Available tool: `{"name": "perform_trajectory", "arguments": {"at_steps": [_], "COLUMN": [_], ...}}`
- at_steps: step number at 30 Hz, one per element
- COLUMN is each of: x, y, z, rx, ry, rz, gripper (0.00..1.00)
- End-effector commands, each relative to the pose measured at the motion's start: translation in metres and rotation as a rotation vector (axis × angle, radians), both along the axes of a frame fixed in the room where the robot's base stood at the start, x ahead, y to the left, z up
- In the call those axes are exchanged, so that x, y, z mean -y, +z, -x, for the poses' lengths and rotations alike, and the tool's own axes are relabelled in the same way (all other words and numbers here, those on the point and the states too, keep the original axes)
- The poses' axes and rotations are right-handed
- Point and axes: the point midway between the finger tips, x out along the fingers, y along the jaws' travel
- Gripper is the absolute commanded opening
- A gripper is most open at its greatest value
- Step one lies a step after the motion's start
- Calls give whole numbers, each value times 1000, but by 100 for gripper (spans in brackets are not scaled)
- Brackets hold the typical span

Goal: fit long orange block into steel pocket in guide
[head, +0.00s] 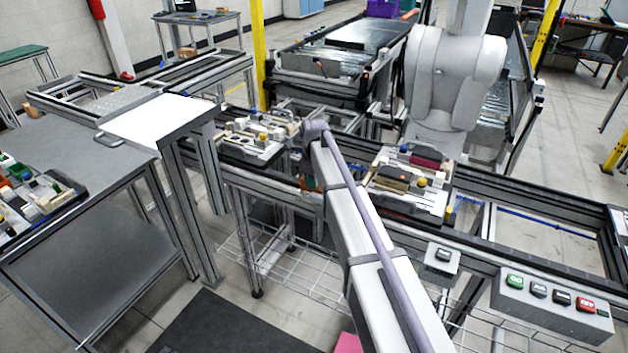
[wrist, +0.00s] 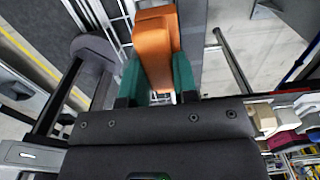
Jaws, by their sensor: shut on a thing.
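The long orange block (wrist: 153,42) is gripped between the green fingers of my gripper (wrist: 157,80) in the wrist view, its far end sticking out beyond the fingertips. In the head view my arm hides most of the gripper; a small orange and green patch at the gripper (head: 310,184) shows beside the arm, between the two pallets. The block is in the air, apart from both pallets. I cannot make out the steel pocket or its guide for certain among the small fixtures.
A pallet with fixtures and blocks (head: 410,205) stands on the rail frame right of my arm, another (head: 248,155) left of it. A grey table (head: 85,240) at left holds a dark tray of parts (head: 70,203). A button box (head: 550,306) is at front right.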

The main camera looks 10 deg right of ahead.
Motion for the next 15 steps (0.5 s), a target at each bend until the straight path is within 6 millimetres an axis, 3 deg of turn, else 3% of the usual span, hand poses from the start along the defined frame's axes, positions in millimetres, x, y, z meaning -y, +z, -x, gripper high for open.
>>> {"name": "perform_trajectory", "arguments": {"at_steps": [15], "x": [0], "y": [-17], "z": [0], "rx": [0], "ry": [0], "rz": [0], "gripper": [3]}}
